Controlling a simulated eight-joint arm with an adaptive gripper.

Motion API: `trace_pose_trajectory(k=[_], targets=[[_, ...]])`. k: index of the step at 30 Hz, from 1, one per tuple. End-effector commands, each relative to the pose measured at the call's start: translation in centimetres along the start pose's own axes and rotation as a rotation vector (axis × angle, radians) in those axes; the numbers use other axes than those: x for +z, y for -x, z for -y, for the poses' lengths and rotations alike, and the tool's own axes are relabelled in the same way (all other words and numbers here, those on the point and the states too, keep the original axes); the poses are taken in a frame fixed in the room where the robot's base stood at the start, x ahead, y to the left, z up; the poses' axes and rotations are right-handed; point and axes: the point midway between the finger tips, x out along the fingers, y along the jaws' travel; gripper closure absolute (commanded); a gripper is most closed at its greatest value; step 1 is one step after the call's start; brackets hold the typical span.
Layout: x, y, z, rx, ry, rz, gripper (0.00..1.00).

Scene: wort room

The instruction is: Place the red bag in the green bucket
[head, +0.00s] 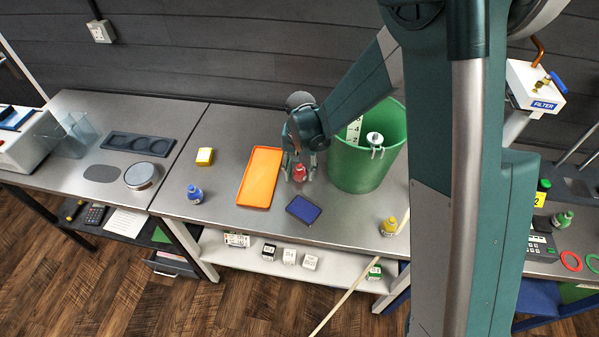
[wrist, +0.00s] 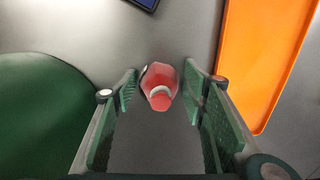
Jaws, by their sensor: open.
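The red bag (head: 299,172) stands on the metal table between the orange tray and the green bucket. It also shows in the wrist view (wrist: 160,84), between the fingertips. My gripper (head: 299,175) points down around it, with a finger on each side. In the wrist view my gripper (wrist: 158,82) is open, and gaps show between the fingers and the bag. The green bucket (head: 358,168) stands just right of my gripper. Its wall fills the left side of the wrist view (wrist: 45,125).
An orange tray (head: 262,170) lies left of my gripper and a blue pad (head: 303,209) lies in front. A white-topped item (head: 375,139) shows at the bucket.

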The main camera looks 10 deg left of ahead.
Motion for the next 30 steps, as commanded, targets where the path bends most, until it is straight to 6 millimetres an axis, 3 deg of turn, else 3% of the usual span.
trace_pose_trajectory(k=[11,30], targets=[[0.0,1.1,0.0,0.000,0.000,0.000,0.57],[0.0,8.8,0.0,0.000,0.000,0.000,0.57]])
